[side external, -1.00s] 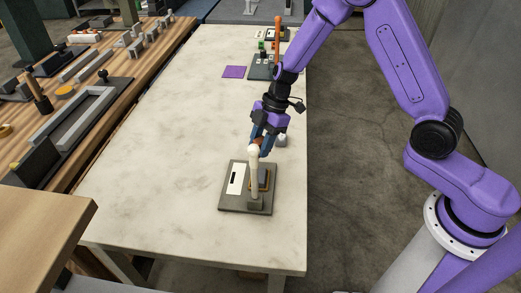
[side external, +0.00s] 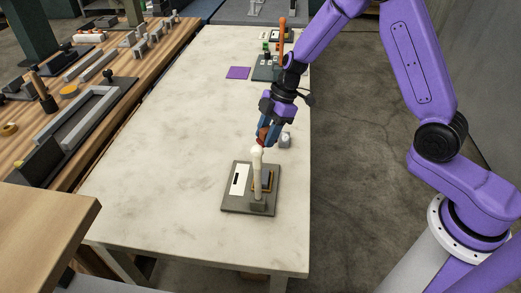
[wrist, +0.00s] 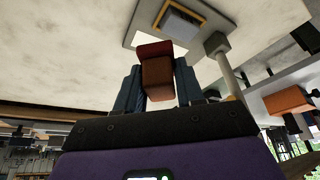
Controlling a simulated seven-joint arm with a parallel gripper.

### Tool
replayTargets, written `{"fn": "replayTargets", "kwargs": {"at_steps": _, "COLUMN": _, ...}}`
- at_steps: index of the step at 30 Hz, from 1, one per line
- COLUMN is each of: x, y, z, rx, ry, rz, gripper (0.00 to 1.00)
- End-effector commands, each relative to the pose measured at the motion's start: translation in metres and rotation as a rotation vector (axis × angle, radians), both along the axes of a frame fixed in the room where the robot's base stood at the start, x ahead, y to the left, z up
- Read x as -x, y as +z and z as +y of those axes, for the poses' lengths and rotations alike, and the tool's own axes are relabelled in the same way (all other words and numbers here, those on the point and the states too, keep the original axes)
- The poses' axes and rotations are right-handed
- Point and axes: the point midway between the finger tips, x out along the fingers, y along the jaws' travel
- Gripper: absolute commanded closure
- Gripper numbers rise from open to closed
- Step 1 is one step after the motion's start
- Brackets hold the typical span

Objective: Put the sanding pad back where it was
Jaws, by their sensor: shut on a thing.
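The sanding pad, a brown block with a dark red face (wrist: 157,76), is between the fingers of my gripper (wrist: 158,88), which is shut on it. In the side external view my gripper (side external: 266,138) holds the pad up behind a pale round-topped post (side external: 257,178), which partly hides it. A grey board (side external: 232,206) lies on the table below. It carries the post, a white slotted plate (side external: 236,181) and a tan-edged dark frame (side external: 268,187). The frame also shows at the top of the wrist view (wrist: 181,20), apart from the pad.
A small pale object (side external: 285,141) stands just right of my gripper. A purple square (side external: 238,73) and another dark board (side external: 264,73) with items lie farther back. The left part of the pale table (side external: 165,130) is clear.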

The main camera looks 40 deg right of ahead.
Motion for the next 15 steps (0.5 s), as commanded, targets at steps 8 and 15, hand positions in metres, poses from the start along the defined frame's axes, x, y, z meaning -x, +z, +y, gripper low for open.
{"fn": "replayTargets", "kwargs": {"at_steps": 8, "x": -0.027, "y": 0.011, "z": -0.078, "rx": 0.001, "ry": -0.503, "rz": -0.003, "gripper": 0.91}}
{"fn": "replayTargets", "kwargs": {"at_steps": 15, "x": -0.043, "y": 0.009, "z": -0.102, "rx": -0.004, "ry": -0.667, "rz": -0.002, "gripper": 0.91}}
